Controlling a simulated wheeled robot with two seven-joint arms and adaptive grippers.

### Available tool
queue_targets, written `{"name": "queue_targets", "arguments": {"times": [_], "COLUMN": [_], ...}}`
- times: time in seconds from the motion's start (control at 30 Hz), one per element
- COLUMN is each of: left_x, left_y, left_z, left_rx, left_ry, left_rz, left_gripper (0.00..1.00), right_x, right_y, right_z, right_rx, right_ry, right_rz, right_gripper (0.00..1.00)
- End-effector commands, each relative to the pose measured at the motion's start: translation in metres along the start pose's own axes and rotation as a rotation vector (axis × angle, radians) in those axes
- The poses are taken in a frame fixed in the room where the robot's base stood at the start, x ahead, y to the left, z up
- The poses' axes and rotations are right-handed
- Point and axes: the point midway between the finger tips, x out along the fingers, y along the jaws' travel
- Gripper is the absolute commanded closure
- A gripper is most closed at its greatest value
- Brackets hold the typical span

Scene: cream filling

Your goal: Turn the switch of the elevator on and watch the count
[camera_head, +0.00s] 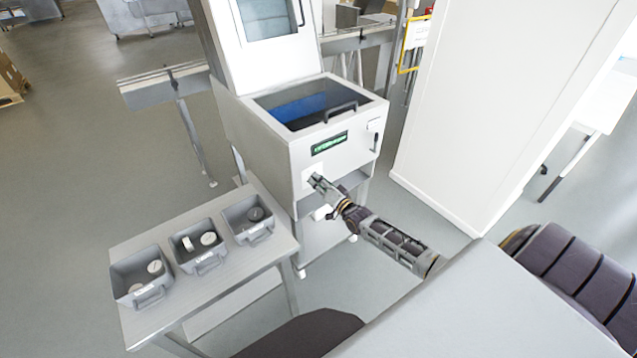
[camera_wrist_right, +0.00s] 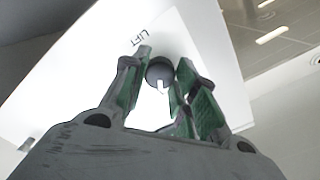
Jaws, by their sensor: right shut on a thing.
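The elevator switch is a dark round knob (camera_wrist_right: 159,70) with a light pointer mark, on a white plate (camera_wrist_right: 215,75) labelled "LIFT". My right gripper (camera_head: 314,181) is at the lower front of the white machine (camera_head: 268,135), and its arm comes in from the lower right. In the right wrist view its green-padded fingers (camera_wrist_right: 163,60) are closed around the knob, one on each side. In the head view the gripper hides the knob. A green-lit display (camera_head: 329,144) is on the machine front above the gripper; its digits are too small to read. My left gripper is not in view.
A table (camera_head: 205,290) at lower left holds three grey bins (camera_head: 140,275) with round pieces. A white wall (camera_head: 480,110) stands right of the machine.

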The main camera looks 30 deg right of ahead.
Motion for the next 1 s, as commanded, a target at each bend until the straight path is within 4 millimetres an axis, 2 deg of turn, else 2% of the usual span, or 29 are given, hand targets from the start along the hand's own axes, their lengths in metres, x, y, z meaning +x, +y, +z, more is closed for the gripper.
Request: {"name": "queue_targets", "arguments": {"times": [0.27,0.3,0.43,1.0], "left_x": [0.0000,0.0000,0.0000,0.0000], "left_y": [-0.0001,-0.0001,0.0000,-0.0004], "left_z": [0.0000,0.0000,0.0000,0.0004], "left_rx": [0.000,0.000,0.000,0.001], "left_ry": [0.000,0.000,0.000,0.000], "left_rz": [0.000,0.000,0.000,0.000], "left_gripper": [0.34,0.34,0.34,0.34], "right_x": [-0.0005,-0.0005,-0.0004,-0.0053], "right_y": [0.0008,0.0008,0.0006,0.0006], "right_z": [0.0013,0.0013,0.0010,0.0008], "right_rx": [0.002,0.002,0.001,0.001], "right_ry": [-0.002,-0.002,-0.002,-0.001], "right_rz": [0.002,0.002,0.002,0.001], "right_gripper": [0.95,0.67,0.50,0.49]}}
